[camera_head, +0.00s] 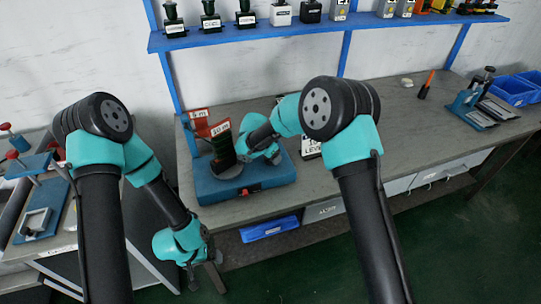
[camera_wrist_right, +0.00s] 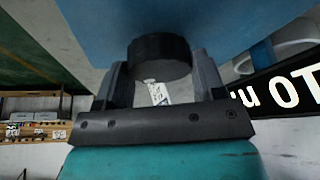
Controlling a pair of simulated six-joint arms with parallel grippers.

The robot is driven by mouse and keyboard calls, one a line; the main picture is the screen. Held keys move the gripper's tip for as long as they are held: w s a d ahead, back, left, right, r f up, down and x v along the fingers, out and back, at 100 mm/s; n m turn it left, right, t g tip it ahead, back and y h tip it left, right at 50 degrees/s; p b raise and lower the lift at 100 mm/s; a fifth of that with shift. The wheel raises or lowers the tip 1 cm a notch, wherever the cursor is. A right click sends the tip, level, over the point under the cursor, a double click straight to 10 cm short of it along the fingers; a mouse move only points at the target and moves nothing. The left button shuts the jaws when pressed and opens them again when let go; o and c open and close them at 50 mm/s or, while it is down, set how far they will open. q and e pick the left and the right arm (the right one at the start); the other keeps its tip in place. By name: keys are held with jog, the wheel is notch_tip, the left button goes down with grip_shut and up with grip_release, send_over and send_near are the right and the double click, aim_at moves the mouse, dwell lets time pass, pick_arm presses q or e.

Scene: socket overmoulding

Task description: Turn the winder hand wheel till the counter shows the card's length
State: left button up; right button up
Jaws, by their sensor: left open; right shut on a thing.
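The winder (camera_head: 270,173) is a blue-based machine on the bench, with a dark upright part above a grey disc. Red plates at its back read "5 m" (camera_head: 198,115) and "10 m" (camera_head: 221,128). My right gripper (camera_wrist_right: 160,85) is shut on a round black knob (camera_wrist_right: 160,55), seen between its fingers in the right wrist view. In the head view my right arm covers that spot, and I cannot make out the counter reading. A black plate (camera_wrist_right: 285,92) with large upside-down white characters is beside the gripper. My left gripper (camera_head: 192,272) is open and empty, low in front of the bench.
A partly hidden black-and-white card (camera_head: 310,147) is right of the winder. A blue shelf (camera_head: 330,24) with several small devices runs above. A blue tray (camera_head: 270,229) is under the bench. The bench top (camera_head: 420,130) further right is mostly clear, with a blue press (camera_head: 470,107) beyond.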

jog(key=shift+m+g, duration=0.3)
jog(key=shift+m, duration=0.5)
jog(key=o, duration=0.9)
jog(key=shift+o, duration=0.2)
jog(key=shift+h, duration=0.3)
jog(key=v, duration=1.7)
jog(key=shift+r, duration=0.2)
jog(key=shift+f, duration=0.1)
